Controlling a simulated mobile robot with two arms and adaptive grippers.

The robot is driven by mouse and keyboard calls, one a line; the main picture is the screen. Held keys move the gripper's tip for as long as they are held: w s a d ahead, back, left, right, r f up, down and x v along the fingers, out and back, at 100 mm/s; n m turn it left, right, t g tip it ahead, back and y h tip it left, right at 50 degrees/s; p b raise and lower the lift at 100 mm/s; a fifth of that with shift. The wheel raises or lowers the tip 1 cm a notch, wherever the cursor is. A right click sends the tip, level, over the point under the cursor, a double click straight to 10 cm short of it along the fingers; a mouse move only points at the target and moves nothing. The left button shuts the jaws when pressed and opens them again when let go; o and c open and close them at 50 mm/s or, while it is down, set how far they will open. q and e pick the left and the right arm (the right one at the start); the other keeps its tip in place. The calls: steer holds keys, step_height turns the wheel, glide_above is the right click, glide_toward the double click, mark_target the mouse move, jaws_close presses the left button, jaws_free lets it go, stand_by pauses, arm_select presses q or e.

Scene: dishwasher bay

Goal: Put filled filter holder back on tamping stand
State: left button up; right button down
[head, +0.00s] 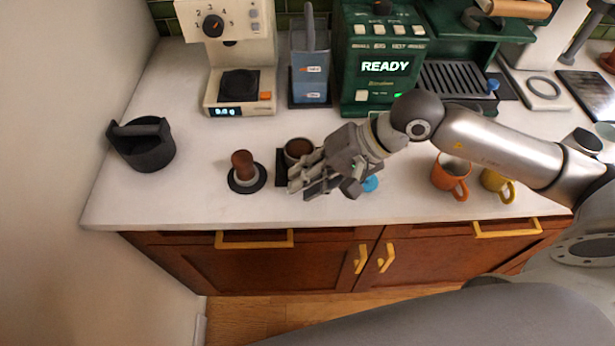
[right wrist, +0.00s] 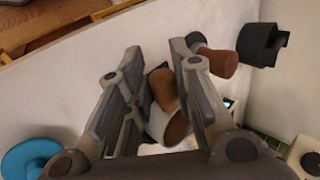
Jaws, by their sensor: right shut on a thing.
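The filter holder (head: 298,148) shows in the head view as a round basket filled with brown coffee. In the right wrist view its basket with coffee (right wrist: 177,129) and its wooden handle (right wrist: 163,88) lie between the fingers. My right gripper (head: 303,184) is shut on the filter holder; its fingers hide the handle in the head view. The black tamping stand (head: 281,168) is partly hidden under the basket and gripper. I cannot tell whether the holder touches the stand. My left gripper is not in view.
A tamper (head: 243,162) stands on a round black mat left of the stand. A black knock box (head: 142,146) is farther left. A blue round thing (head: 370,184) and an orange cup (head: 451,177) are to the right. The grinder (head: 240,60) and green espresso machine (head: 380,60) stand behind.

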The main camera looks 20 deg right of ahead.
steer(key=shift+f+b, duration=0.2)
steer(key=shift+b, duration=0.1)
stand_by(0.5)
steer(key=c, duration=1.2)
jaws_free()
steer(key=v, duration=1.2)
